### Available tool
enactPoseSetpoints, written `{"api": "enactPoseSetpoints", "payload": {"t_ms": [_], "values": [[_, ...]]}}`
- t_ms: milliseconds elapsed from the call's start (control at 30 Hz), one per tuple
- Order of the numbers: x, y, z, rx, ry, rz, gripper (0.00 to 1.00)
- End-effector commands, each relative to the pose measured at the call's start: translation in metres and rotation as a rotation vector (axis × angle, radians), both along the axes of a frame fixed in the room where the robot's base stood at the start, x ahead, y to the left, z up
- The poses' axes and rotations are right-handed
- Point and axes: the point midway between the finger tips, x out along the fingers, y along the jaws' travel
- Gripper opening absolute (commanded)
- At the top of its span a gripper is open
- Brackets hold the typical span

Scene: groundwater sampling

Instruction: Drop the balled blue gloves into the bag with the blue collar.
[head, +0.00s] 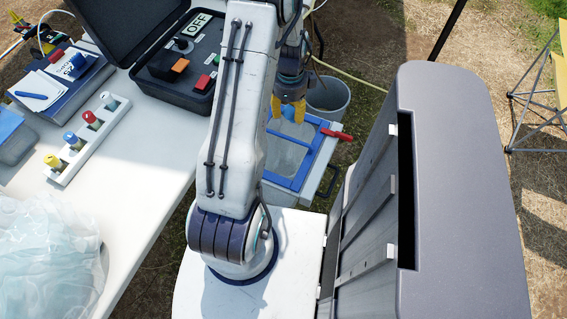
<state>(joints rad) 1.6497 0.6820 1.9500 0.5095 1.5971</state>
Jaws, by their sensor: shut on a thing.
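My gripper (288,108) hangs beyond my arm, with yellow-orange fingertips pointing down. It is shut on a small light-blue thing (288,113), which looks like the balled blue gloves; only a little of it shows between the fingers. Below the gripper is a squarish blue collar (297,181) around a greyish, translucent bag (287,155). The fingertips appear over the far part of the collar. I cannot tell their height above it. My arm hides the collar's left side.
A red-handled clamp (336,134) sits at the collar's right edge. A grey bucket (330,97) stands behind. The white table (150,190) at left holds an open black case (113,32), a vial rack (66,172) and clear crumpled plastic (45,255). A large grey case (455,180) stands right.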

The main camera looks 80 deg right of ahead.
Motion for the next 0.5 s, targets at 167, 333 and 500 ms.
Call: {"api": "enactPoseSetpoints", "payload": {"t_ms": [167, 333, 500], "values": [[0.000, 0.000, -0.019, 0.001, 0.000, 0.000, 0.33], [0.000, 0.000, -0.035, 0.001, 0.000, 0.000, 0.33], [0.000, 0.000, -0.047, 0.001, 0.000, 0.000, 0.33]]}}
